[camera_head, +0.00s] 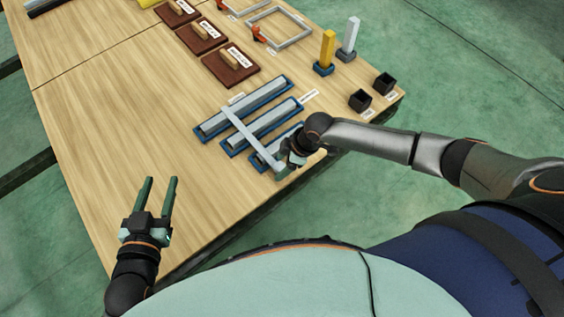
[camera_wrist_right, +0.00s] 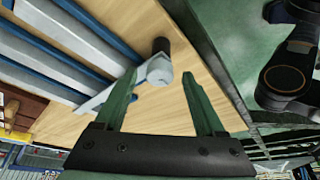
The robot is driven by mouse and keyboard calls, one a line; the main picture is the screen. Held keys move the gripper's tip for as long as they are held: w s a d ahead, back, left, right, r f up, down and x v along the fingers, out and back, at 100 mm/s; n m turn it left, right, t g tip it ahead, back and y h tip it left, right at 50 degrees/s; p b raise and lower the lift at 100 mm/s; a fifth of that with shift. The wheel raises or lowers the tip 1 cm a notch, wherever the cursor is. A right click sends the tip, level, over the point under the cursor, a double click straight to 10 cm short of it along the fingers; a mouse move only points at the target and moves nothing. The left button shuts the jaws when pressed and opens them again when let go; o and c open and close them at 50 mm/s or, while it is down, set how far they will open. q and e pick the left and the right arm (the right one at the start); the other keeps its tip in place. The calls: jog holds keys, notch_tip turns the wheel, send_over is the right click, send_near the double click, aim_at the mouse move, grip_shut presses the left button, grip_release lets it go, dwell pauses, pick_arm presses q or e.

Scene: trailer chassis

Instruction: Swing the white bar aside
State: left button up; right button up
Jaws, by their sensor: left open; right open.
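The white bar (camera_head: 247,133) lies diagonally across the blue trays with grey bars, its near end beside my right gripper (camera_head: 284,167). In the right wrist view the bar's rounded end (camera_wrist_right: 160,69) shows with a dark cylindrical post or knob (camera_wrist_right: 161,46) at it. The fingers of my right gripper (camera_wrist_right: 160,77) are open, one on each side of that end in the picture; I cannot tell whether they touch it. My left gripper (camera_head: 160,182) is open and empty over the bare table at the left.
The blue trays (camera_head: 228,143) stand side by side on the wooden table (camera_head: 110,130). Brown boards (camera_head: 230,65) with handles, a yellow post (camera_head: 327,48), a white post (camera_head: 350,35) and black cups (camera_head: 360,100) are farther back. The table's left part is clear.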

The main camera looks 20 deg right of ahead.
grip_shut()
dwell(0.4)
dwell(0.9)
